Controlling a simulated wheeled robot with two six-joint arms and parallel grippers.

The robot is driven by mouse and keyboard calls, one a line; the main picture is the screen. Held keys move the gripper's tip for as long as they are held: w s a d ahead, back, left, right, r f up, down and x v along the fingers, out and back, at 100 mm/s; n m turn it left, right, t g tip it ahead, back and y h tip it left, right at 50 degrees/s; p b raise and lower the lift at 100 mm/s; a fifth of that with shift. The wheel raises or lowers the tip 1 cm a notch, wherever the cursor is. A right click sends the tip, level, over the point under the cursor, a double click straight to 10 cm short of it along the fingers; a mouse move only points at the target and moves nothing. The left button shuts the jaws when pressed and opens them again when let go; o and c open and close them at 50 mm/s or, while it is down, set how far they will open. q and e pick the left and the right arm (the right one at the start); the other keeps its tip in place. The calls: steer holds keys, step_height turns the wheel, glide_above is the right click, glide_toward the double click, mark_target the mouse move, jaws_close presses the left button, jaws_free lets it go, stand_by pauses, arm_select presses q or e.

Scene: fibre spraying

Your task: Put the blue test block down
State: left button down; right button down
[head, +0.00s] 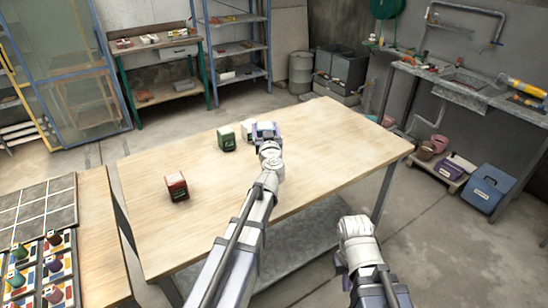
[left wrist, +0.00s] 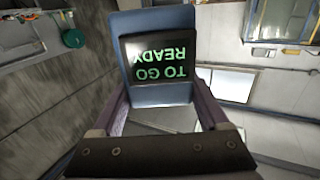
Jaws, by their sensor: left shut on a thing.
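The blue test block (left wrist: 157,88) is between the two purple fingers of my left gripper (left wrist: 160,105) in the left wrist view. Its dark face carries green lettering, "READY TO GO", upside down in that picture. In the head view my left gripper (head: 265,128) is over the far part of the wooden table (head: 330,150); the block is mostly hidden there by the gripper, and I cannot tell whether it touches the tabletop. My right arm's end (head: 356,232) is beyond the table's near right edge; its fingers cannot be made out.
A white block (head: 247,129) stands close left of my left gripper, with a green block (head: 226,139) beside it. A red block (head: 177,187) stands nearer on the left. The table's right part is clear. Another table with tiles (head: 40,212) is at left.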

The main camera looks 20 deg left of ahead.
arm_select(q)
steer(key=s+a+f+n+g+y+b, duration=0.1)
steer(key=s+a+n+g+y, duration=0.15)
steer(key=a, duration=0.55)
steer(key=s+a+n+g+y, duration=0.2)
steer(key=s+a+n+y, duration=0.15)
steer(key=a, duration=0.35)
step_height(320, 180, down, 10)
steer(key=m+b, duration=0.1)
steer(key=b, duration=0.9)
steer(key=shift+s+f, duration=0.15)
steer(key=shift+s, duration=0.2)
steer(key=shift+f+b, duration=0.4)
steer(key=shift+b, duration=0.05)
steer(key=shift+s+f, duration=0.1)
steer(key=shift+s, duration=0.05)
steer(key=shift+d, duration=0.1)
